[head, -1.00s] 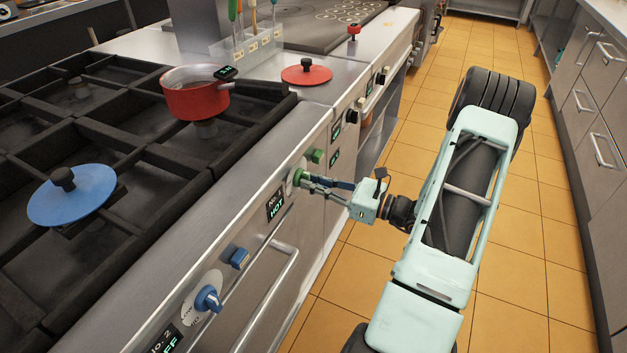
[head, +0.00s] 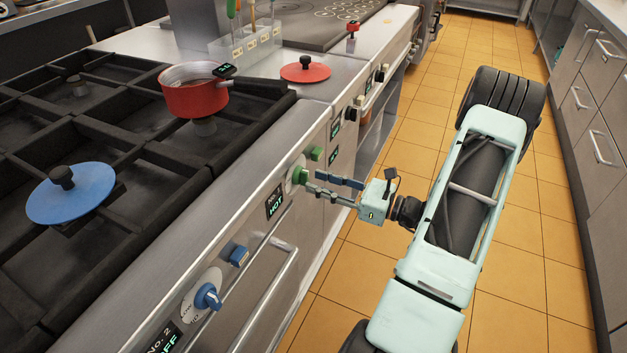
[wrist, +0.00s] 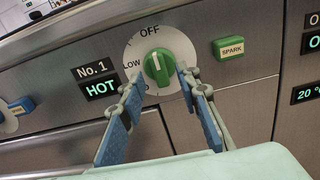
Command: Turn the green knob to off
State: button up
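The green knob (wrist: 160,66) sits on a white dial (wrist: 187,47) on the stove front. Its white pointer line points up and slightly left, towards the word OFF. LOW is printed at the dial's left. In the head view the knob (head: 299,175) shows just left of my fingertips. My gripper (wrist: 161,80) is open, its two blue-padded fingers apart on either side of the knob in the wrist view. In the head view my gripper (head: 315,182) seems a little back from the knob, with nothing held.
A display labelled No. 1 (wrist: 101,82) reads HOT. A green SPARK button (wrist: 229,47) is right of the dial. A blue knob (head: 208,298) and blue button (head: 239,257) are nearer. An oven handle (head: 270,290) juts out below. A red pot (head: 195,98) stands on the burners.

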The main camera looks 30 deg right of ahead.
jog(key=v, duration=0.9)
jog(key=shift+s+d, duration=0.2)
jog(key=shift+s, duration=0.05)
